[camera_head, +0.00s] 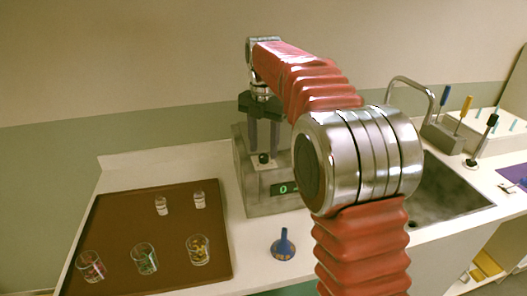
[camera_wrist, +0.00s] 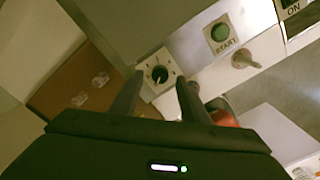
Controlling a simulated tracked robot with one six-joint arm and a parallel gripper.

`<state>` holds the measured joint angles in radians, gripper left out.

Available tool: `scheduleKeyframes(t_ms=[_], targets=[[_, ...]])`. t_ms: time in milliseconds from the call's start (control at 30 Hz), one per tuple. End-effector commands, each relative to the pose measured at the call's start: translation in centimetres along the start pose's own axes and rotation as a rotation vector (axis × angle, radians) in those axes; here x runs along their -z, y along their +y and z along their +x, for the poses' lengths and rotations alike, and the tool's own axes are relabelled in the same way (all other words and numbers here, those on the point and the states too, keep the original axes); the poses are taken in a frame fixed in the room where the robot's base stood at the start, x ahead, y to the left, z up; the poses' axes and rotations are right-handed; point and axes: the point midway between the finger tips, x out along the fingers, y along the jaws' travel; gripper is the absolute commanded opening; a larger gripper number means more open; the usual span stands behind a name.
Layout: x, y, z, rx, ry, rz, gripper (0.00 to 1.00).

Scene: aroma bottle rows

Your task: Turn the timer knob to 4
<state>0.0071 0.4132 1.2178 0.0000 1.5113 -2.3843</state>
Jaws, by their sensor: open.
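The timer knob (camera_wrist: 159,73) is a small black knob on a white square dial plate with marks around it. Its setting is too small to read. The knob also shows in the head view (camera_head: 264,158), on the grey machine (camera_head: 240,170). A small display (camera_head: 284,188) on the machine's front shows a green 0. My gripper (camera_head: 264,146) points down above the knob, its two dark fingers apart and empty. In the wrist view my gripper (camera_wrist: 160,82) has one finger on each side of the knob; contact cannot be told.
A brown tray (camera_head: 130,220) with several glasses stands left of the machine. A sink (camera_head: 445,192) is at right.

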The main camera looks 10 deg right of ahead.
Motion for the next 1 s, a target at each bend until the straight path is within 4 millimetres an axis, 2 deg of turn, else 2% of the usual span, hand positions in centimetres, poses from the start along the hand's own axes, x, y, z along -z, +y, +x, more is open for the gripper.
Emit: scheduleKeyframes(t_ms=[200, 533, 1000], targets=[[0.0, 0.0, 1.9, 0.000, 0.000, 0.000, 0.42], [0.0, 0.0, 2.1, 0.000, 0.000, 0.000, 0.41], [0.0, 0.0, 2.1, -0.001, -0.001, 0.000, 0.08]])
